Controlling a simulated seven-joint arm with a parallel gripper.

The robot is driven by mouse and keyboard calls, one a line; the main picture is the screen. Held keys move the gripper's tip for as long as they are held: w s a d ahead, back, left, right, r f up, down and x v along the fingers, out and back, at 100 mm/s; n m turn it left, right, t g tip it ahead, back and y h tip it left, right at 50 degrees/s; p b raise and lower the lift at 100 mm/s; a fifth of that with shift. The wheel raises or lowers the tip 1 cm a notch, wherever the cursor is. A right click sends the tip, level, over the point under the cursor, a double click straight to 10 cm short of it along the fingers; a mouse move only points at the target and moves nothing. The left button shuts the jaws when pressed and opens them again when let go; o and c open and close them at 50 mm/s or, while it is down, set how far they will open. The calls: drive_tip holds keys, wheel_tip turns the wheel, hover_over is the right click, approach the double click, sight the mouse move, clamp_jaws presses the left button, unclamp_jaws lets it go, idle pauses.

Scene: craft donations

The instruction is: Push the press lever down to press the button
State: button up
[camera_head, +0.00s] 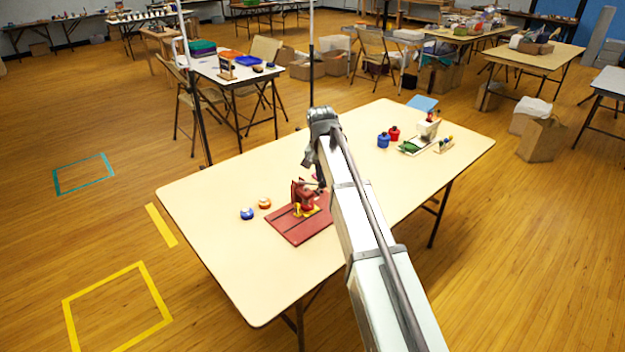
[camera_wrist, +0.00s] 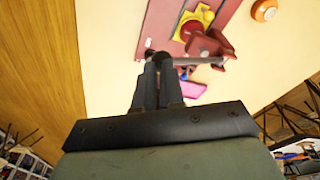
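A dark red hand press (camera_head: 303,194) stands on a red base board (camera_head: 290,228) on the front left of the table. In the wrist view the press (camera_wrist: 207,43) has a grey rod-like lever (camera_wrist: 200,61) reaching left toward my fingers. A round red part (camera_wrist: 191,28) sits over a yellow plate (camera_wrist: 205,14); I cannot tell whether a button lies there. My gripper (camera_wrist: 159,60) has its fingers together, with nothing seen between them, at the lever's outer end. I cannot tell whether they touch it. In the head view my arm partly hides the press and base.
An orange round piece (camera_head: 265,203) and a blue one (camera_head: 247,214) lie left of the base. A pink piece (camera_wrist: 191,90) shows beside my fingers. Blue (camera_head: 383,140) and red (camera_head: 394,133) jars and a tray (camera_head: 416,150) stand farther back. The table's front left is clear.

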drive_tip(key=shift+s+d+f, duration=0.15)
drive_tip(key=shift+f, duration=0.4)
drive_tip(key=shift+s+d+f, duration=0.1)
drive_tip(key=shift+s+f, duration=0.05)
drive_tip(key=shift+f, duration=0.4)
drive_tip(key=shift+s+d+f, duration=0.15)
drive_tip(key=shift+f, duration=0.4)
idle(2.3)
wheel_tip(320, 180, up, 8)
drive_tip(key=shift+r, duration=0.25)
idle(0.9)
drive_tip(key=shift+o, duration=0.2)
idle(1.2)
